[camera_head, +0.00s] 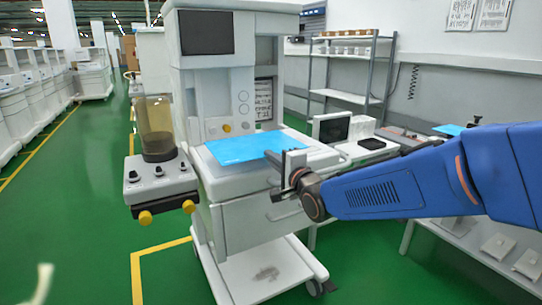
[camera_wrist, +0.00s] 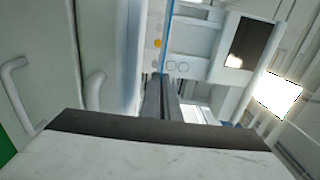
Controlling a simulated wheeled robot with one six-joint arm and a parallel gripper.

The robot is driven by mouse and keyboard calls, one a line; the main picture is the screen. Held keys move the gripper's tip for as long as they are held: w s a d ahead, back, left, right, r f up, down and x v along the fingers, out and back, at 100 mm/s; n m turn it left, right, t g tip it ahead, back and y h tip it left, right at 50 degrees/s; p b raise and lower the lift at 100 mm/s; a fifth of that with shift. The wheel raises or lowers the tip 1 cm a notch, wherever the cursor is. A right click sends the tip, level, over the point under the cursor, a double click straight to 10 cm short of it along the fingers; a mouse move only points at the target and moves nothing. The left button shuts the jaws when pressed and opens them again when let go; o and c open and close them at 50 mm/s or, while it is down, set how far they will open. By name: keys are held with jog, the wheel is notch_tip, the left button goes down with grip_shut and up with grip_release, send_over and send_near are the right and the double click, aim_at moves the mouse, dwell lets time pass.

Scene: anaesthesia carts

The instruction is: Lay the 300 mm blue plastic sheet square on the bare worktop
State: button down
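The blue plastic sheet (camera_head: 238,148) lies level, over or on the worktop (camera_head: 312,152) of the anaesthesia cart, below the screen. Its right end meets my gripper (camera_head: 287,161), which stands at the worktop's front right edge. In the wrist view the sheet shows edge-on as a thin blue line (camera_wrist: 168,35) running into the fingers (camera_wrist: 163,95). The fingers are close together on the sheet's edge. Whether the sheet rests fully on the worktop or is slightly above it, I cannot tell.
A canister unit with yellow knobs (camera_head: 157,165) juts out at the cart's left. A side bench (camera_head: 480,240) stands at the right, with devices and another blue piece (camera_head: 450,130). A shelf rack (camera_head: 345,97) is behind. Green floor is free at the left.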

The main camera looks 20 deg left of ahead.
jog(key=shift+f, duration=2.9)
jog(key=c, duration=2.5)
grip_release()
jog(key=o, duration=0.6)
jog(key=shift+c, duration=0.2)
jog(key=shift+d, duration=0.1)
jog(key=v, duration=1.7)
jog(key=shift+s, duration=0.2)
jog(key=shift+d, duration=0.1)
